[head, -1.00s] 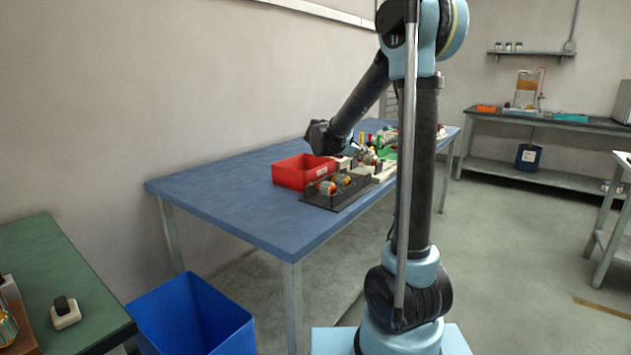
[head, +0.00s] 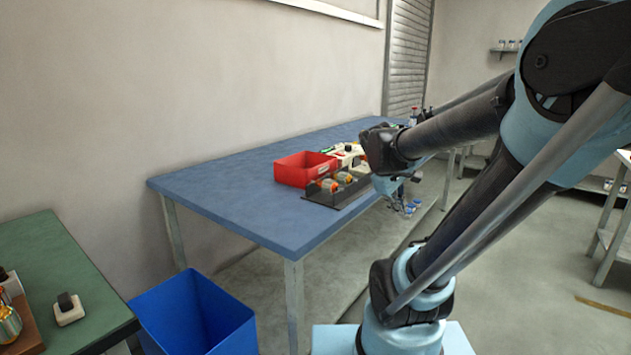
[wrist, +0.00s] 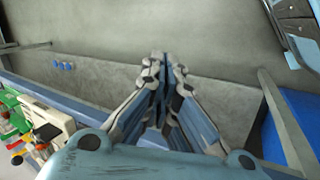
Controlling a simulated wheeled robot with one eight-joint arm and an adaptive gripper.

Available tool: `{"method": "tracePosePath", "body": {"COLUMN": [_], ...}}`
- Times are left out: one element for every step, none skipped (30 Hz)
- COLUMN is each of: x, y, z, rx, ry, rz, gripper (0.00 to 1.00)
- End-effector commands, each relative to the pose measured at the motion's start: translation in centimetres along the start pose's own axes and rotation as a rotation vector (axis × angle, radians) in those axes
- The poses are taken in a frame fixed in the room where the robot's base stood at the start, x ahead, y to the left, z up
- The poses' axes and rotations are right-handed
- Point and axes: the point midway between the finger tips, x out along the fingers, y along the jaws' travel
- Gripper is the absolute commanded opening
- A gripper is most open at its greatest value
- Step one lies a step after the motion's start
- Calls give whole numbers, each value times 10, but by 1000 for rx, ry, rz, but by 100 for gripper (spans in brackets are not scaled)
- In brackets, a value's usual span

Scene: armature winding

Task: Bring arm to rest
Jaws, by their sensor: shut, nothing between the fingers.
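My gripper (wrist: 165,62) points down in the wrist view with its fingertips together and nothing between them. In the head view my gripper (head: 408,208) hangs at the end of my arm, just off the right front edge of the blue-topped table (head: 240,190). My arm's links cover the right part of the head view and hide the far end of the table.
A red bin (head: 300,170) and a dark tray (head: 335,193) with several wound armatures stand on the table. A blue bin (head: 195,315) stands on the floor in front. A green-topped bench (head: 60,265) is at the left. The floor at the right is open.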

Motion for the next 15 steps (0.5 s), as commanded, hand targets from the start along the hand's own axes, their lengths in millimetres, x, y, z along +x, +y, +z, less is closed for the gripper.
{"method": "tracePosePath", "body": {"x": [2,3,4,5,6,7,8,10,11,12,13,14,15,16,17], "y": [-13,-21,-31,-39,-47,-57,-65,-73,-84,-91,-99,-109,-115,-122,-130], "z": [11,16,23,27,31,37,41,45,49,53,56,59,62,63,66], "rx": [57,92,140,175,211,258,294,329,376,410,444,487,517,545,579], "ry": [8,12,18,23,27,31,34,37,40,41,42,44,44,45,45], "rz": [-30,-49,-74,-94,-112,-138,-157,-177,-203,-222,-241,-266,-282,-299,-318], "gripper": [0,0,0,0,0,0,0,0,0,0,0,0,0,0,0]}}
